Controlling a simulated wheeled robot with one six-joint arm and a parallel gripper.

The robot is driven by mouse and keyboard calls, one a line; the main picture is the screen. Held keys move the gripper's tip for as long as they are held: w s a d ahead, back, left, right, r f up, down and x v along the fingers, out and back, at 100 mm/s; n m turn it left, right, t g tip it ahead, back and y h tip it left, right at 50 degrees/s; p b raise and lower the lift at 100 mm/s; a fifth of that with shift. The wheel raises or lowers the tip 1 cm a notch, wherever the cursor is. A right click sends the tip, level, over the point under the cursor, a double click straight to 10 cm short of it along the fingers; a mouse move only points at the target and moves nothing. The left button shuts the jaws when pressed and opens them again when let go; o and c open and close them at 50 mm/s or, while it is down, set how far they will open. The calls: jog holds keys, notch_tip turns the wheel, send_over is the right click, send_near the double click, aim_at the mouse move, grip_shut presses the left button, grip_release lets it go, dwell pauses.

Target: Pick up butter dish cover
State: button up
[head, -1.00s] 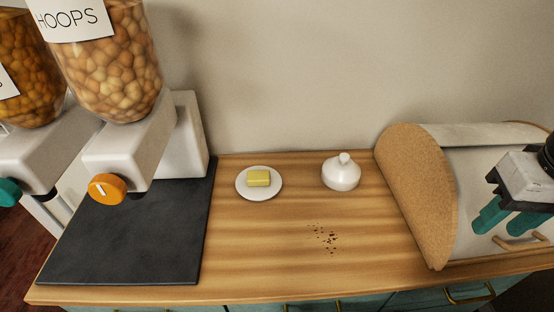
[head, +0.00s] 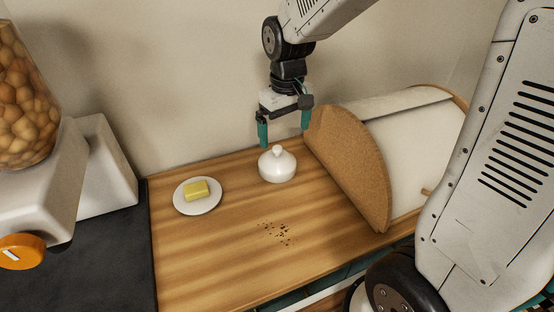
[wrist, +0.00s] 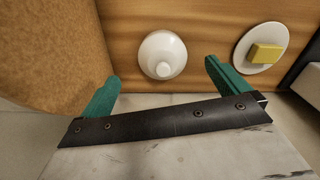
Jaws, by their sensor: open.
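The butter dish cover (head: 277,166) is a round white lid with a knob on top. It stands upright on the wooden counter, and it also shows in the wrist view (wrist: 162,55). My gripper (head: 284,136) is open and empty, its green fingers pointing down above and around the cover's knob in the head view. In the wrist view the cover lies beyond and between the two fingertips (wrist: 162,75), apart from both. The butter (head: 196,190) sits on a white plate (head: 179,203) to the left of the cover; in the wrist view the butter (wrist: 265,54) is at the upper right.
A bread box with a cork-like side (head: 348,160) stands close to the right of the cover. Dark crumbs (head: 275,234) lie in front on the counter (head: 205,260). A dispenser (head: 85,165) and dark mat (head: 110,250) are at the left. The wall is behind.

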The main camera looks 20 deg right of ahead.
aim_at(278, 148)
jog(key=w+f, duration=0.3)
jog(key=shift+w+a+f, duration=0.15)
jog(key=shift+a+f, duration=0.2)
jog(key=shift+f, duration=0.05)
notch_tip(278, 148, down, 8)
jog(key=shift+d+r, duration=0.15)
jog(key=c, duration=0.6)
